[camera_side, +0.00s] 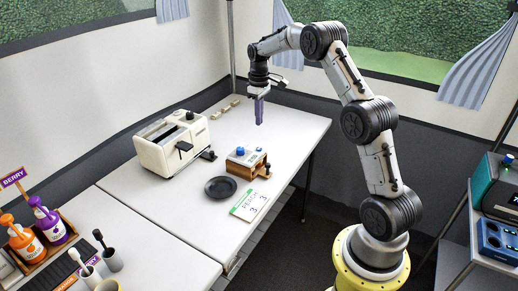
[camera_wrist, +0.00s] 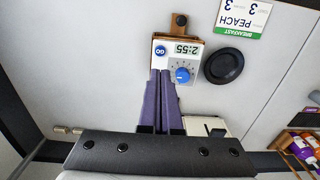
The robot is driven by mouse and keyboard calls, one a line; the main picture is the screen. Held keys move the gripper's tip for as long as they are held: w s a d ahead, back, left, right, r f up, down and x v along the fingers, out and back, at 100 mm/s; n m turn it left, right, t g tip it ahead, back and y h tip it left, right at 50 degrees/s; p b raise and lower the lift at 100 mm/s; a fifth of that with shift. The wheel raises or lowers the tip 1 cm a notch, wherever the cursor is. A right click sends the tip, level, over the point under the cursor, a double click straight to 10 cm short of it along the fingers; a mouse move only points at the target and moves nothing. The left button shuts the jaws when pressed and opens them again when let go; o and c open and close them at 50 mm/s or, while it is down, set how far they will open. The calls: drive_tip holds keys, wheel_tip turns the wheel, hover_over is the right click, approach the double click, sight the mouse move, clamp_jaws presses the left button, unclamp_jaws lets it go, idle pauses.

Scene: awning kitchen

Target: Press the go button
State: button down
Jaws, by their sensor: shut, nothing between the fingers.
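The go button (camera_wrist: 160,50) is a small round blue button marked GO on the top face of a timer box (camera_wrist: 178,62). Beside it are a display reading 2:55 (camera_wrist: 186,51) and a blue dial (camera_wrist: 183,75). In the side view the timer box (camera_side: 246,162) sits on the white table with wooden parts around it. My gripper (camera_side: 259,124) has purple fingers, pointing down above the table and apart from the box. In the wrist view the closed fingers (camera_wrist: 163,73) end just below the button in the picture, with nothing between them.
A cream toaster (camera_side: 172,146) stands left of the timer. A dark round plate (camera_side: 220,187) and a PEACH card (camera_side: 250,204) lie in front of it. Small beige blocks (camera_side: 224,109) lie at the back. Sauce bottles (camera_side: 47,219) stand at the far left.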

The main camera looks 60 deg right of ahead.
drive_tip(key=shift+r, duration=0.8)
drive_tip(key=w+a+r+n+t, duration=0.1)
drive_tip(key=a+r+t, duration=0.1)
drive_tip(key=a+r, duration=0.6)
drive_tip(key=s+a+r+n+t+h, duration=0.1)
drive_tip(key=s+a+r+n+t, duration=0.1)
drive_tip(key=s+a+r, duration=0.75)
drive_tip(key=s+a+r+t, duration=0.1)
drive_tip(key=s+a+r, duration=0.2)
drive_tip(key=s+a, duration=0.65)
drive_tip(key=s+f+m+y, duration=0.1)
drive_tip(key=s+f+m, duration=0.2)
drive_tip(key=s+f, duration=0.6)
drive_tip(key=shift+s+a+f+t, duration=0.15)
drive_tip(key=shift+s+a+t, duration=0.15)
drive_tip(key=shift+s, duration=0.95)
